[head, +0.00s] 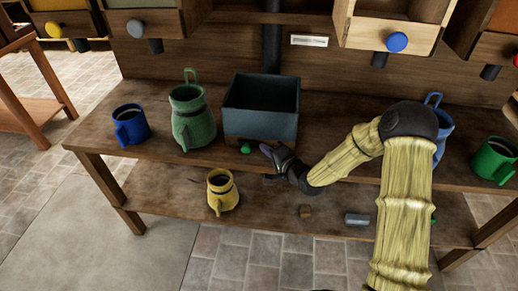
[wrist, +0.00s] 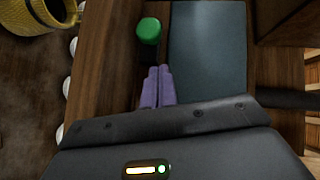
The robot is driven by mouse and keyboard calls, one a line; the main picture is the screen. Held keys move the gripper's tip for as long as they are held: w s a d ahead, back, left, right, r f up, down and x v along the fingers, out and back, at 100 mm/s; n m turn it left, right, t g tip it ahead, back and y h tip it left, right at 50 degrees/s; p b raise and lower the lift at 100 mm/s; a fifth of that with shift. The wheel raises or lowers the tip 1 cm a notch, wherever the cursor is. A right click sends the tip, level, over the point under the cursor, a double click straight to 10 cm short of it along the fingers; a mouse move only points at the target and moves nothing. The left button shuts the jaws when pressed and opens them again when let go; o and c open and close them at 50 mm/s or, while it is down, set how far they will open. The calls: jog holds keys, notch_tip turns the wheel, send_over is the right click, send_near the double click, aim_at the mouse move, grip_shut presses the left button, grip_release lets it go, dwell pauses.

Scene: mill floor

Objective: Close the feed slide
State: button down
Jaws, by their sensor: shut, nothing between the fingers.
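No part is labelled legibly as the feed slide, so I cannot tell for sure which one it is. A blue-grey open-topped bin (head: 262,122) stands at the table's front edge, with a green knob (head: 246,148) low at its front. The knob also shows in the wrist view (wrist: 149,30), beside the bin's blue-grey face (wrist: 208,45). My gripper (head: 267,148) is just right of the knob in the head view. Its purple fingers (wrist: 157,86) are shut together, empty, and apart from the knob in the wrist view. Above, wooden hopper boxes carry a blue knob (head: 397,42) and a grey knob (head: 135,28).
A green jug (head: 192,120) and a blue mug (head: 131,126) stand left of the bin. A green mug (head: 493,160) is at the right. A yellow jug (head: 222,192) and small loose pieces lie on the lower shelf. The floor in front is clear.

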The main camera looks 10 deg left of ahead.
jog(key=v, duration=1)
jog(key=shift+d+b, duration=0.35)
jog(key=shift+d, duration=0.05)
jog(key=shift+d, duration=0.1)
